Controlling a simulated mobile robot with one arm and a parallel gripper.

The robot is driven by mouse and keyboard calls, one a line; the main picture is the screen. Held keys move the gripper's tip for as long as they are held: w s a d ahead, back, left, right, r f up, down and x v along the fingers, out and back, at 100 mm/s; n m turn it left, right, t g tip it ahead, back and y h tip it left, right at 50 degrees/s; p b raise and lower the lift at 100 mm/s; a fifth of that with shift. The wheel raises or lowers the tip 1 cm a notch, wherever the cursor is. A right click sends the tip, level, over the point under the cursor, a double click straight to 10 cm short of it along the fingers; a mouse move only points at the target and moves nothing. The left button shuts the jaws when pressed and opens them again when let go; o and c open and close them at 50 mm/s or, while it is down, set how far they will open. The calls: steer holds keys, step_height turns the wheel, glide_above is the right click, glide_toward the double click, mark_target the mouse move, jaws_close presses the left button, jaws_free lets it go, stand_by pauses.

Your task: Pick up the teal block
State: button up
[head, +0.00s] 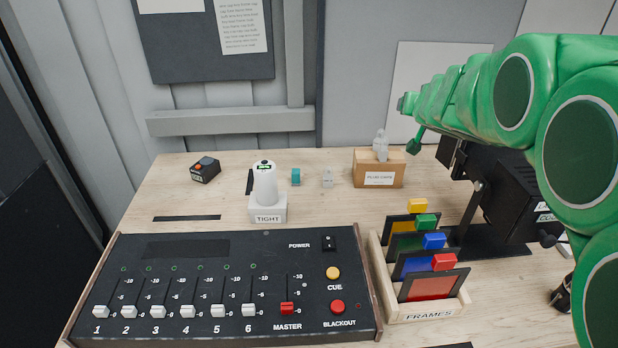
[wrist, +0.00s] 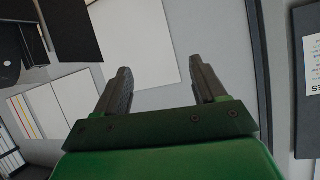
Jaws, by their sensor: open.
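In the head view my green arm reaches in from the right, high above the table. The arm is well to the right of the block and far from it.
A cardboard box (head: 379,168), a frames rack (head: 455,303) and the console (head: 215,290) are nearby.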

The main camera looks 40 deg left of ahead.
mark_target(299, 173)
steer(key=s+a+f+n+g+y, duration=0.2)
steer(key=s+a+f+g, duration=0.15)
steer(key=s+a, duration=0.55)
steer(key=s+a+f+n+g+y, duration=0.25)
steer(key=s+a+f, duration=0.25)
steer(key=a, duration=0.8)
steer(key=f, duration=1.5)
steer(key=shift+w+d, duration=0.15)
steer(key=shift+w, duration=0.25)
steer(key=shift+x, duration=3.85)
steer(key=shift+s+r, duration=0.1)
steer(key=shift+r, duration=0.05)
jaws_close()
